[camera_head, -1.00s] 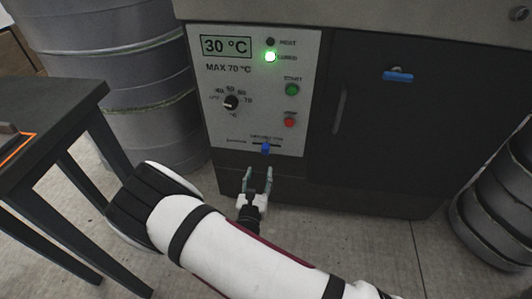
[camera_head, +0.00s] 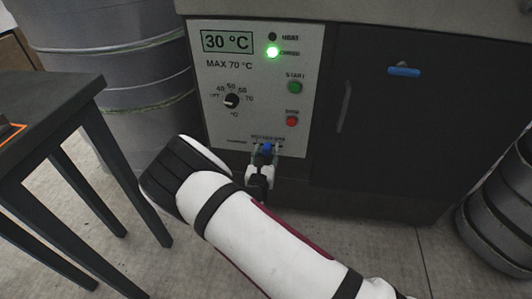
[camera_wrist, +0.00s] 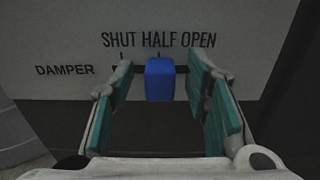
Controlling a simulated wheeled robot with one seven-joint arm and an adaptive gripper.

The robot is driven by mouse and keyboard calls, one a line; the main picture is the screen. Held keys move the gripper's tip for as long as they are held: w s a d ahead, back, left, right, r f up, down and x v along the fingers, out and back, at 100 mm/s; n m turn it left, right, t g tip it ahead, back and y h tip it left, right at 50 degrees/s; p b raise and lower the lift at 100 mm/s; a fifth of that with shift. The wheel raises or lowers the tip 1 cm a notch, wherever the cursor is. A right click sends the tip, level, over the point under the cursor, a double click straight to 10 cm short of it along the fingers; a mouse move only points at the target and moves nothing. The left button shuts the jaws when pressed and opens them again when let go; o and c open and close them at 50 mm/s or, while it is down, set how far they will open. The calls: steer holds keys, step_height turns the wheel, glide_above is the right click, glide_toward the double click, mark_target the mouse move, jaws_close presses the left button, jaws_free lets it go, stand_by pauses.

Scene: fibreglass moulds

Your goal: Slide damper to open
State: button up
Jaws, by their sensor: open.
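The damper knob (camera_wrist: 160,80) is a small blue block on the panel's lower edge. In the wrist view it sits under the word HALF, between SHUT on the left and OPEN on the right. In the head view the knob (camera_head: 267,148) shows just beyond my fingers. My gripper (camera_wrist: 161,74) is open, with one teal-padded finger on each side of the knob and a visible gap to both. In the head view my gripper (camera_head: 264,158) is up at the panel's bottom. The slot is partly hidden behind the knob and fingers.
The control panel (camera_head: 225,130) has a dial (camera_head: 232,100), a green start button (camera_head: 295,87), a red button (camera_head: 292,121) and a lit green lamp (camera_head: 272,52). A dark door (camera_head: 400,130) is to the right. A table (camera_head: 50,100) and a drum (camera_head: 120,70) stand left.

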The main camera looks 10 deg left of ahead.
jaws_close()
steer(key=d+p, duration=0.2)
steer(key=d, duration=0.2)
steer(key=shift+s+d, duration=0.1)
steer(key=shift+d, duration=0.1)
jaws_free()
steer(key=shift+d, duration=0.1)
steer(key=shift+s, duration=0.2)
steer(key=s, duration=1.1)
steer(key=shift+s+a, duration=0.3)
